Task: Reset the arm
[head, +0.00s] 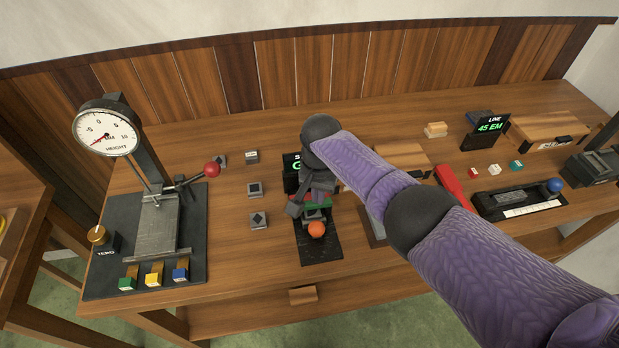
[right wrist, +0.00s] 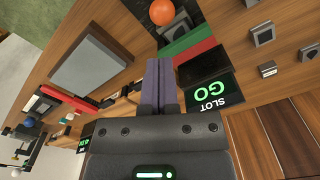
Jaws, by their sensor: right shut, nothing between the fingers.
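My right arm, in purple sleeves, comes in from the lower right of the head view and reaches over the middle of the table. Its right gripper (head: 298,206) is above the slot device, and it also shows in the right wrist view (right wrist: 160,64). Its two fingers are together with nothing between them. The slot device has a black base (head: 322,250), an orange ball (head: 316,229) and green and red parts, partly hidden by the gripper. Its sign (right wrist: 211,98) reads SLOT GO in the right wrist view. My left gripper is not in view.
A height gauge (head: 107,132) with a red-knobbed lever (head: 212,170) stands at the left. Small type blocks (head: 254,189) lie between it and the slot device. At the right are a red handle (head: 452,184), a LINE sign (head: 489,126) and a black tray (head: 497,206).

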